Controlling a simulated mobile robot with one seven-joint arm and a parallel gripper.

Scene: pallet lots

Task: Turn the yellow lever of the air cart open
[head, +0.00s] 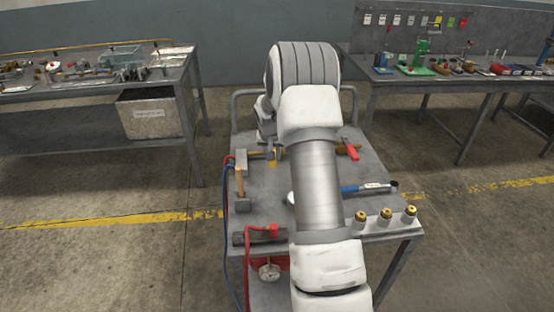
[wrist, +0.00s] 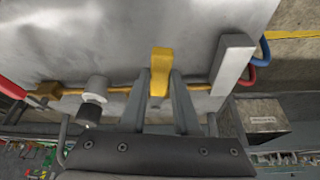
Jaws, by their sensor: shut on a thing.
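The yellow lever (wrist: 160,62) shows in the wrist view, at the middle, and looks crosswise to the brass pipe (wrist: 120,89). My gripper (wrist: 161,76) has one finger on each side of the lever and is shut on it. In the head view the air cart (head: 272,190) stands in front of me, and my arm reaches over its grey top. A small yellow part (head: 272,157) shows there beside my wrist; my arm hides most of the gripper and lever.
Workbenches stand behind at left (head: 90,87) and right (head: 480,82).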

